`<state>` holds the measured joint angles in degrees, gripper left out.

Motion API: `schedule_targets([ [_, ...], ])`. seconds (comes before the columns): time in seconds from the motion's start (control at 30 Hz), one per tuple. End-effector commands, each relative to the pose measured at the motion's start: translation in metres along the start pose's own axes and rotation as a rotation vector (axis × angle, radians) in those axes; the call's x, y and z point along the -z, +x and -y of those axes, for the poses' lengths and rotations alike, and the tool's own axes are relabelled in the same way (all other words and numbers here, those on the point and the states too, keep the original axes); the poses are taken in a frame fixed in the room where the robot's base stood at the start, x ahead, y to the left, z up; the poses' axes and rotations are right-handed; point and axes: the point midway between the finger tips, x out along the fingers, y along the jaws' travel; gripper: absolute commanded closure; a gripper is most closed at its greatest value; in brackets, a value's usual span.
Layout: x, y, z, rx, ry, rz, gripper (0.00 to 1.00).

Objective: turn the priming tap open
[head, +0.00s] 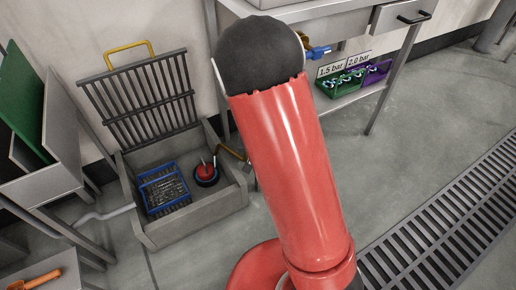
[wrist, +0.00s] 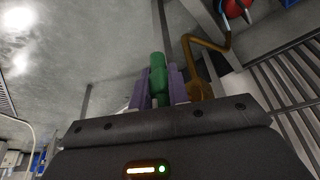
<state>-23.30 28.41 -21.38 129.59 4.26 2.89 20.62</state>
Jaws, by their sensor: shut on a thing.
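In the wrist view my gripper (wrist: 160,72) has its two purple fingers closed on either side of a green handle (wrist: 157,62), which appears to be the priming tap's. A brown bent pipe (wrist: 207,42) runs beside the handle, and its body stands just right of the fingers. The pipe also shows in the head view (head: 233,153), where it passes behind my red arm. My arm hides the gripper and the green handle in the head view. How far the tap is turned cannot be told.
A grey sump (head: 150,236) with a raised grate (head: 139,95) holds a blue basket (head: 163,190) and a round red unit (head: 206,174). A bench (head: 383,93) with green (head: 338,84) and purple (head: 377,72) bins stands behind. A floor grating (head: 440,232) lies right; the floor between is clear.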

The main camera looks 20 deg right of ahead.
Motion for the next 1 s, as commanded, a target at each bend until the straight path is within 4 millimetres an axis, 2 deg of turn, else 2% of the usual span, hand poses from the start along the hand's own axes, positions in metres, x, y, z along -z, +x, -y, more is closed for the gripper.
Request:
schedule_targets([
  [0.37,-0.001,0.001,0.0,-0.003,-0.004,0.001,1.0],
  [0.4,-0.002,0.001,0.0,-0.003,-0.004,0.001,0.81],
  [0.57,-0.001,0.001,0.0,-0.003,-0.003,0.001,0.61],
  [0.83,-0.001,-0.001,0.0,-0.002,-0.002,-0.001,0.61],
  [1.0,0.0,-0.02,0.001,-0.001,-0.004,-0.002,0.61],
])
